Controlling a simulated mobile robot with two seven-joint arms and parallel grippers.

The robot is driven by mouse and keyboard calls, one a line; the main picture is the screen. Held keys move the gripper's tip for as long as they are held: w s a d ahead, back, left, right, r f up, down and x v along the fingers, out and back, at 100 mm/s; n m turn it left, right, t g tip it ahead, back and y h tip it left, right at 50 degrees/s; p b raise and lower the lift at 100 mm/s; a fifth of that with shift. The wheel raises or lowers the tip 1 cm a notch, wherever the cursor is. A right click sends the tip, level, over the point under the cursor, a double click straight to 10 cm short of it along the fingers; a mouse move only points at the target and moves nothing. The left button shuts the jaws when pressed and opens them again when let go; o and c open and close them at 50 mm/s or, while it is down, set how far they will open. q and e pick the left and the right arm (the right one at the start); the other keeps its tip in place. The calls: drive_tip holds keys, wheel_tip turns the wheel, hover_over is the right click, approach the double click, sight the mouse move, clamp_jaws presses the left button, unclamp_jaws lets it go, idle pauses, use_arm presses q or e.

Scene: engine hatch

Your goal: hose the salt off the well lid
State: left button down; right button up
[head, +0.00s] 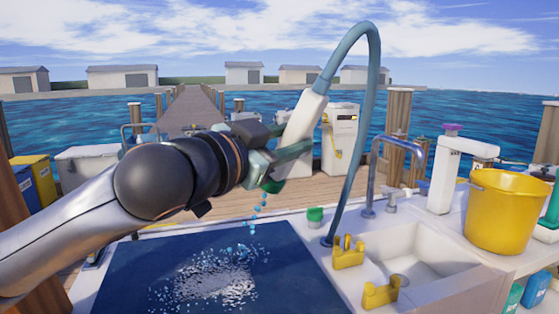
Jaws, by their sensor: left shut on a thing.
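My left gripper (277,158) is shut on the white spray handle (302,122) of a teal hose (373,90). The handle is tilted, with its green nozzle end (272,186) pointing down. Blue water drops (258,210) fall from the nozzle toward the dark blue well lid (290,285). A white, grainy patch of salt (205,280) lies on the lid, and the drops come down near its upper right edge. The hose arches up and runs down to the counter beside the sink. My right gripper is not in view.
A sink (415,248) with a blue tap (418,150) and yellow knobs (380,292) lies right of the lid. A yellow bucket (505,212) stands on the counter at the right. A small green-capped item (315,215) stands between lid and hose base.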

use_arm(q)
drive_tip(key=shift+s+a+f, duration=1.45)
drive_tip(key=shift+a+f, duration=0.35)
drive_tip(key=shift+a, duration=3.4)
drive_tip(key=shift+s+d, duration=0.8)
drive_tip(key=shift+s, duration=1.5)
drive_tip(key=shift+w+d+b, duration=1.35)
drive_tip(key=shift+w+d, duration=0.1)
drive_tip(key=shift+d, duration=3.55)
drive_tip(key=shift+s+d+b, duration=0.6)
drive_tip(key=shift+s+b, duration=0.6)
drive_tip(key=shift+s, duration=1.05)
drive_tip(key=s+a+b, duration=0.1)
drive_tip(key=s+a, duration=0.2)
drive_tip(key=a, duration=0.7)
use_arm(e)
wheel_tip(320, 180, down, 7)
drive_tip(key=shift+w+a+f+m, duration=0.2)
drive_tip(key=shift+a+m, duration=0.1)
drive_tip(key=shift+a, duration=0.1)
use_arm(q)
drive_tip(key=shift+a, duration=0.1)
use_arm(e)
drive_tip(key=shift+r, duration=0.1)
